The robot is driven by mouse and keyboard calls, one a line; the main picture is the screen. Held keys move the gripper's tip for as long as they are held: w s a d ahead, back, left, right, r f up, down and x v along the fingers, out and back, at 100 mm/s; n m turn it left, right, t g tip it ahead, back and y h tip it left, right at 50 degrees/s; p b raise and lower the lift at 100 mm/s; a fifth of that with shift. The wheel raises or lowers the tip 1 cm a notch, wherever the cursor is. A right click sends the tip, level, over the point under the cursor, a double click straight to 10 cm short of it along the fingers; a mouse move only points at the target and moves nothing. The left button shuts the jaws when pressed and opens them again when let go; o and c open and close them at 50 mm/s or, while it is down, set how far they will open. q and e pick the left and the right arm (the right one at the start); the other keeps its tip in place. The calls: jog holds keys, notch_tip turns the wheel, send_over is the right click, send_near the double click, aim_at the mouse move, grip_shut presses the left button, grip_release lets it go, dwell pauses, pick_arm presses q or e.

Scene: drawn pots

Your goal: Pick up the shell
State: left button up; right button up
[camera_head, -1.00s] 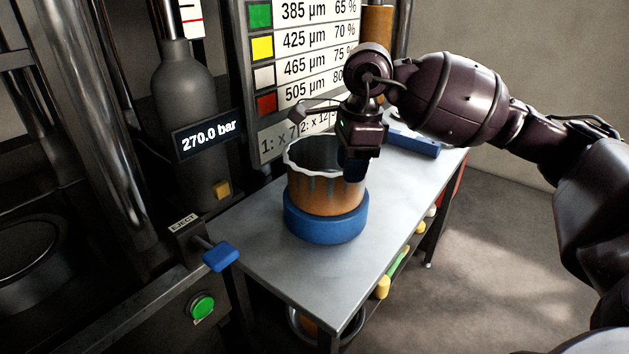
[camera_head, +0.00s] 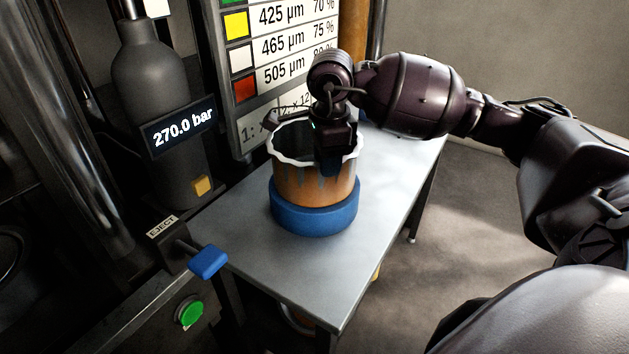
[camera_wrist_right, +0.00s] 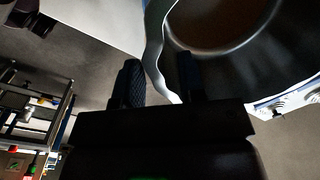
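The shell (camera_head: 295,186) is an open orange-brown pot with dark drips and a wavy white rim. It stands upright in a round blue holder (camera_head: 312,219) on the metal table. My right gripper (camera_head: 332,165) is over the near right side of its rim, fingers pointing down. In the right wrist view, the two dark fingers (camera_wrist_right: 159,82) stand apart, with the shell's white rim (camera_wrist_right: 155,45) running between them. One finger is inside the shell and one outside, with a gap visible beside the wall. My left gripper is out of view.
The grey table (camera_head: 385,200) is clear to the right and in front. At left stand a press with a blue EJECT lever (camera_head: 208,261), a green button (camera_head: 189,311) and a 270.0 bar display (camera_head: 180,131). A chart board (camera_head: 285,60) rises behind the shell.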

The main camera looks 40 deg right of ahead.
aim_at(297, 178)
jog(key=shift+w+f, duration=0.15)
jog(key=shift+f, duration=2)
grip_shut()
